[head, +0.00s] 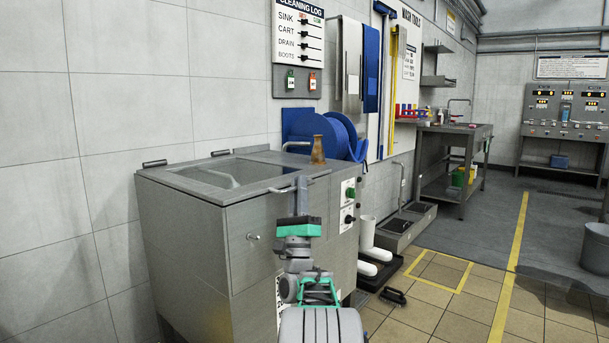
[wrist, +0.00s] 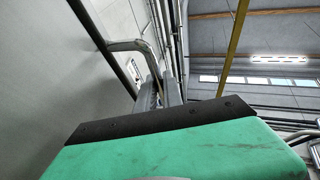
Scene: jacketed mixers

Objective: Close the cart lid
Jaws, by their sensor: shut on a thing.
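The steel cart (head: 200,245) stands against the wall at the left in the head view. Its lid (head: 262,184) lies flat or nearly flat across the top, with a clear-looking panel in its middle. I cannot tell if a thin gap is left under its front edge. A bent metal handle (head: 283,189) sits at the lid's front edge; the wrist view shows a bent bar (wrist: 128,46), too. My gripper (head: 302,186) is upright at this handle, at the front right of the lid, and shut on it. The exact contact is partly hidden by the fingers.
A control panel (head: 347,203) is on the cart's right side. A brush (head: 393,296) lies on the floor. The tiled floor to the right is mostly clear.

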